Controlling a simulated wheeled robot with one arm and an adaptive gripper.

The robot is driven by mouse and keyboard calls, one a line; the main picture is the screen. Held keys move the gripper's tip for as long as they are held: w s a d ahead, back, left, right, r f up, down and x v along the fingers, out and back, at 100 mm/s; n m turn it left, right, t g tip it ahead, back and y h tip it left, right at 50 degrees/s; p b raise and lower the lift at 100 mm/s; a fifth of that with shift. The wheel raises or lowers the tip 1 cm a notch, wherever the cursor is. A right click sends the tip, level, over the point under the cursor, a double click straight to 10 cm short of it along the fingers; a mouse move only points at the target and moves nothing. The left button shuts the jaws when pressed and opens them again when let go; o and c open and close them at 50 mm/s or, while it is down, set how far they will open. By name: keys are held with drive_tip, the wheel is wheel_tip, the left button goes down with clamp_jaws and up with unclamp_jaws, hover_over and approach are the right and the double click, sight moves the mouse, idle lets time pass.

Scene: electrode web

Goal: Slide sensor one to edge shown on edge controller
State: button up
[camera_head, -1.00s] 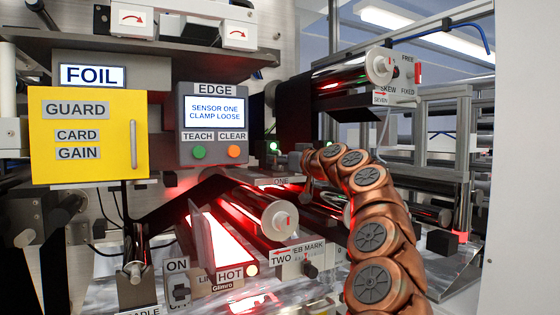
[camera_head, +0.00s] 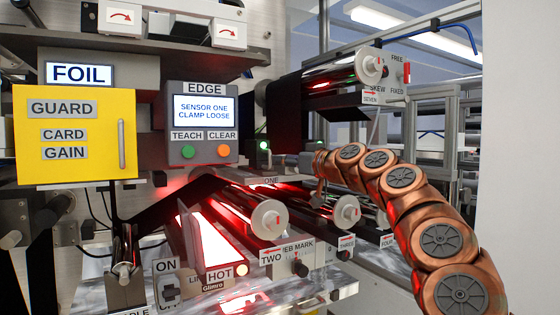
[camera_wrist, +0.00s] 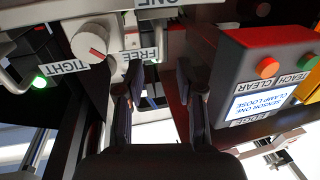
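The edge controller (camera_head: 202,125) is a grey box whose screen reads SENSOR ONE CLAMP LOOSE. Its screen (camera_wrist: 262,103) shows upside down at right in the wrist view. A round clamp knob (camera_wrist: 90,40) with a red mark stands between the labels TIGHT and FREE. The mark points down and right, towards the FREE side. A label ONE (camera_wrist: 158,3) is at the top edge. My gripper (camera_wrist: 160,75) is open, its two dark fingers apart, with the knob left of them. I see nothing clearly held. In the head view my arm hides the fingers; sensor one's body is not clear.
Rollers (camera_head: 268,219) and a red-glowing HOT strip (camera_head: 215,245) lie below the controller. A yellow guard box (camera_head: 75,135) is at left. The SKEW roller (camera_head: 370,66) is above my arm. A green light (camera_wrist: 38,82) shows left of the knob.

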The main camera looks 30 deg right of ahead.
drive_tip(key=shift+s+d, duration=0.2)
drive_tip(key=shift+s, duration=1)
drive_tip(key=shift+s+d, duration=0.15)
drive_tip(key=shift+s, duration=1)
